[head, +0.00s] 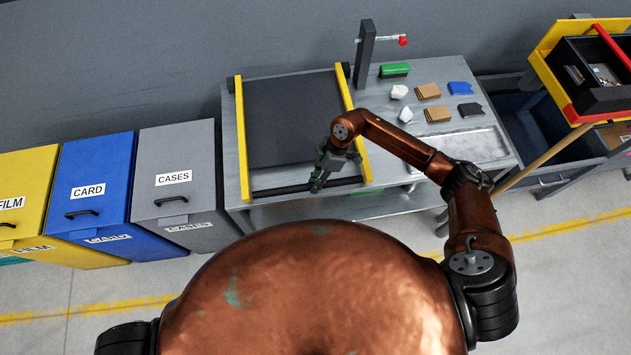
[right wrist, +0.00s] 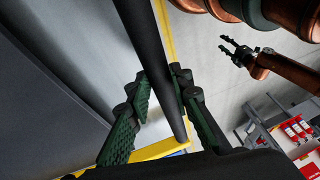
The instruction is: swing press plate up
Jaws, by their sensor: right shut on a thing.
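The press plate (head: 290,120) is a dark flat panel between two yellow side bars (head: 243,140) on the grey metal table. A black crossbar (head: 290,188) joins the bars at the near end. My right gripper (head: 322,178) is at this crossbar, right of its middle. In the right wrist view, the green-padded fingers of my right gripper (right wrist: 158,108) lie on both sides of the black crossbar (right wrist: 158,60), shut on it. The plate (right wrist: 45,100) shows grey at the left there. My left gripper (right wrist: 232,50) hangs empty with fingers apart, away from the plate; the head view does not show it.
On the table (head: 385,165) right of the plate are a post with a red knob (head: 403,41), a green block (head: 394,69), several small pieces and a shallow tray (head: 470,148). Yellow, blue and grey (head: 175,150) bins stand left. A yellow-framed unit (head: 590,65) stands right.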

